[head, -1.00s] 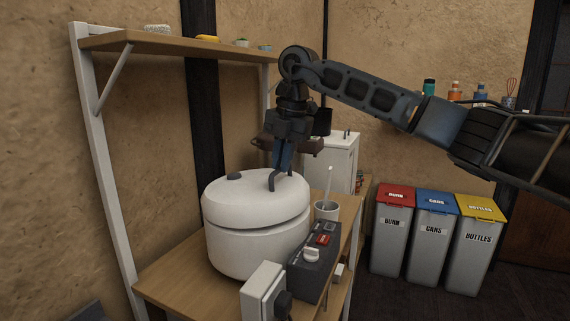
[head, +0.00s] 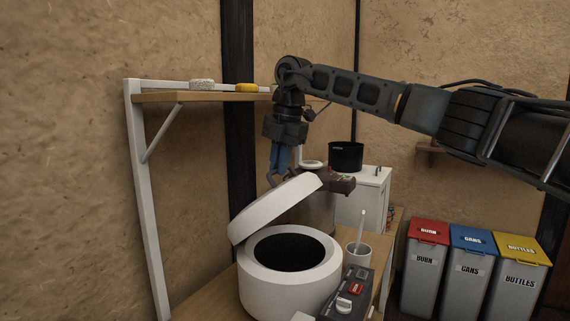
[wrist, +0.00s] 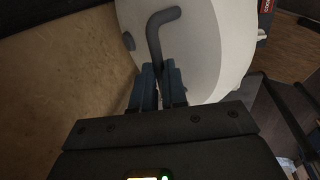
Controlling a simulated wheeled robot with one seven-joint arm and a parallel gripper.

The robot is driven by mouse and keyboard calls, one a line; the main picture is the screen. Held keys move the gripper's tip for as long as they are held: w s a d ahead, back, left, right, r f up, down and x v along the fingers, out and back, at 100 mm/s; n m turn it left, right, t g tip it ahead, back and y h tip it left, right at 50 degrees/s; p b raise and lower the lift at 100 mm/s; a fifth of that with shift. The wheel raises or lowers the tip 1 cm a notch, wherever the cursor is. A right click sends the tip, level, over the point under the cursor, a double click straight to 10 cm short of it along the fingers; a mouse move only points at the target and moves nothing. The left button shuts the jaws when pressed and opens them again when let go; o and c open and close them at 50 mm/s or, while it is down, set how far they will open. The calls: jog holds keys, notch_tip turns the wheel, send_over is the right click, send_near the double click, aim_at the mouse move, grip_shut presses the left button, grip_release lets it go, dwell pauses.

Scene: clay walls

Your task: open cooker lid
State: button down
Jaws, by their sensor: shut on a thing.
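The white round cooker (head: 290,283) stands on a wooden counter in the head view. Its lid (head: 272,208) is tilted up, hinged toward the left, and the dark inside of the pot shows below it. My gripper (head: 277,172) points down above the lid, its blue fingers shut on the lid's grey bent handle (head: 271,180). In the wrist view the handle (wrist: 155,38) runs to between the fingertips (wrist: 158,75), with the white lid (wrist: 205,50) behind it.
A cup with a white stick (head: 357,254) and a dark control box (head: 347,290) stand right of the cooker. A shelf (head: 190,97) is on the wall at left. Bins (head: 470,260) stand at the right. A black pot (head: 346,156) is behind.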

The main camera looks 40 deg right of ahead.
jog(key=shift+w+a+f, duration=0.1)
jog(key=shift+a+f, duration=0.1)
jog(key=shift+f, duration=0.2)
jog(key=c, duration=1.5)
grip_release()
jog(key=shift+w, duration=0.1)
jog(key=o, duration=0.3)
jog(key=shift+r, duration=0.15)
jog(key=shift+o, duration=0.2)
jog(key=shift+d, duration=0.1)
jog(key=shift+r, duration=0.2)
jog(key=b+v, duration=0.1)
jog(key=v, duration=0.6)
jog(key=shift+r, duration=0.25)
